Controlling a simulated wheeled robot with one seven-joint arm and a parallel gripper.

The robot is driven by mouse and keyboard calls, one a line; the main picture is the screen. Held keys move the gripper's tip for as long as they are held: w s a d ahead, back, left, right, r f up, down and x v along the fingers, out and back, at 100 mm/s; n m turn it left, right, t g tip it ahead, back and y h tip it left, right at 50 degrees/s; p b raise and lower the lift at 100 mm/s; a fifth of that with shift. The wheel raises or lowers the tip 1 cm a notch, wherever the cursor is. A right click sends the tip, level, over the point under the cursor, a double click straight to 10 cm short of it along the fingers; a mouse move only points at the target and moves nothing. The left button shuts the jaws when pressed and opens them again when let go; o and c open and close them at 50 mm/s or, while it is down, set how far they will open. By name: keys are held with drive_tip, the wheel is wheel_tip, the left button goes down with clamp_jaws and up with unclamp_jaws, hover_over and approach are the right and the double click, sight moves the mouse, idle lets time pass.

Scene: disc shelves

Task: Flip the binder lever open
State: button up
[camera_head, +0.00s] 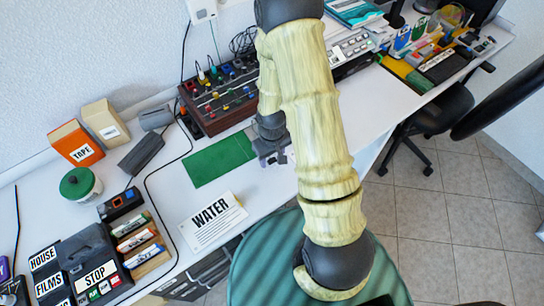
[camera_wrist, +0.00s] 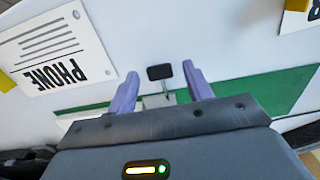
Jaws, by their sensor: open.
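In the wrist view a small black tab (camera_wrist: 159,72) on a thin metal stem looks like the binder lever. It stands between the two purple-grey fingertips of my gripper (camera_wrist: 160,70), with visible space on both sides. The fingers are apart and hold nothing. I cannot tell how far the tab is from the fingers in depth. The rest of the binder is not clear; my gripper's body covers the lower part of the view. In the head view my gripper (camera_head: 273,157) is low over the white desk beside the green mat (camera_head: 220,159), partly hidden by my arm; the lever cannot be made out.
A PHONE card (camera_wrist: 55,52) lies at the upper left in the wrist view. In the head view a WATER card (camera_head: 213,222) lies in front of the mat. A control box with knobs (camera_head: 222,96) stands behind. The desk right of my arm (camera_head: 384,105) is fairly clear.

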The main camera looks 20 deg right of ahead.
drive_tip(key=shift+f, duration=0.1)
clamp_jaws()
